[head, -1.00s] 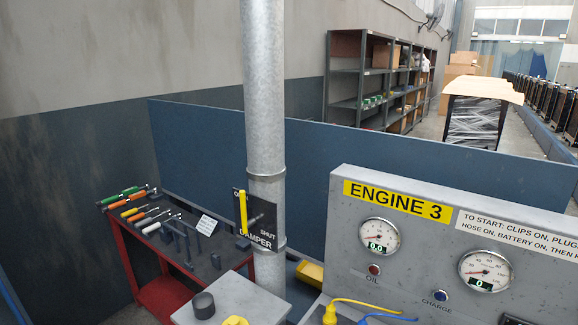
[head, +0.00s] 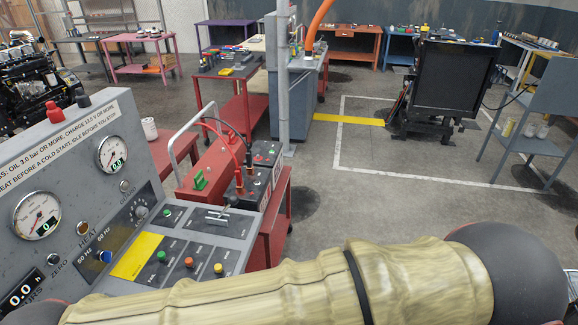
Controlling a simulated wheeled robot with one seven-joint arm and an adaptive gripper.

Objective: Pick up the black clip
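I cannot make out the black clip for certain in the head view. A black cable (head: 222,121) and a red cable (head: 222,139) run over to a dark battery (head: 257,176) on a red stand beside the console. My arm, in a beige sleeve, crosses the bottom of the view. My gripper is not in view.
The grey console (head: 190,235) with gauges, knobs and buttons stands at the left, close to my arm. A grey post (head: 283,80) rises behind the battery. A black framed unit (head: 452,88) stands beyond. The floor (head: 385,200) at the right is mostly clear.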

